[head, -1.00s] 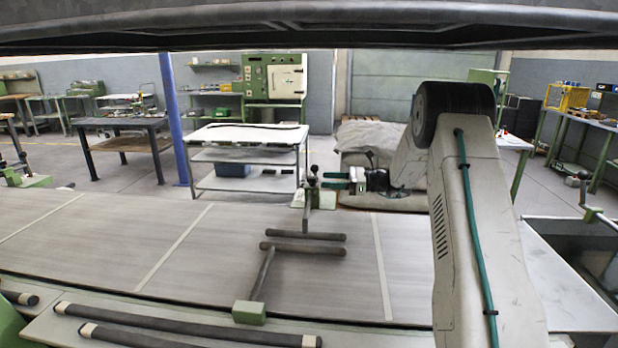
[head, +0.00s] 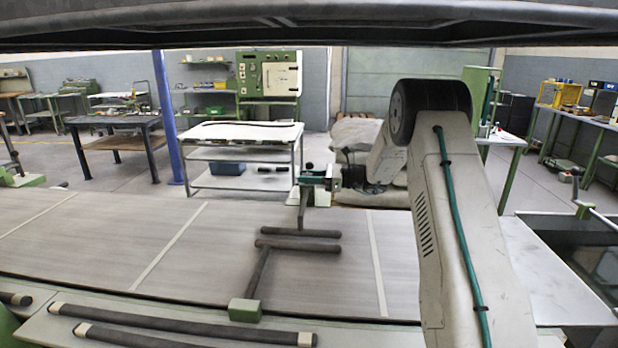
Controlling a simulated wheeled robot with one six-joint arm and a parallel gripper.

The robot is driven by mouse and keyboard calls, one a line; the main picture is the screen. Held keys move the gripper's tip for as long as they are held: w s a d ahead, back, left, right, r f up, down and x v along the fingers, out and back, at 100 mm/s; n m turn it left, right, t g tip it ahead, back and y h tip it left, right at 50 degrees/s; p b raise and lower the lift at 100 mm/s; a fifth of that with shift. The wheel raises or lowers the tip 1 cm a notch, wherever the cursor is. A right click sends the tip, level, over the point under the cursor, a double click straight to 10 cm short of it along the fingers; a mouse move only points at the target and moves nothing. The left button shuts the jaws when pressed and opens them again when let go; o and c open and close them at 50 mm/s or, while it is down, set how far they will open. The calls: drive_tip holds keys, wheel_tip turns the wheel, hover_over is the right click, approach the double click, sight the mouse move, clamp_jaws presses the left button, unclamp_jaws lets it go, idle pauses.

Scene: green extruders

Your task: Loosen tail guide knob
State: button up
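The tail guide stands on the belt, with two dark horizontal bars (head: 298,245), a slanted rod down to a green block (head: 245,310) and an upright post (head: 302,211) at its far end. A small dark knob (head: 309,166) shows at the top of the post, partly covered. My gripper (head: 314,177) is at the post top from the right, its green fingers level with the knob and overlapping it in the view. Whether the fingers touch or close on the knob is too small to tell.
The wide grey conveyor belt (head: 100,240) fills the foreground. Loose dark rollers (head: 170,322) lie along its near edge. A wheeled table (head: 240,134) and a green cabinet (head: 268,75) stand behind. A dark tank (head: 570,245) is at the right.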

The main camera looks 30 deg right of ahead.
drive_tip(key=shift+n+g, duration=0.3)
drive_tip(key=shift+g, duration=0.1)
drive_tip(key=shift+d+n+g+y, duration=0.1)
drive_tip(key=shift+n+g+y, duration=0.75)
drive_tip(key=shift+g, duration=0.35)
drive_tip(key=shift+n+g+y, duration=0.65)
drive_tip(key=shift+n+g, duration=1.1)
drive_tip(key=shift+g, duration=0.85)
drive_tip(key=shift+f+g, duration=0.1)
drive_tip(key=shift+g, duration=0.2)
drive_tip(key=o, duration=1)
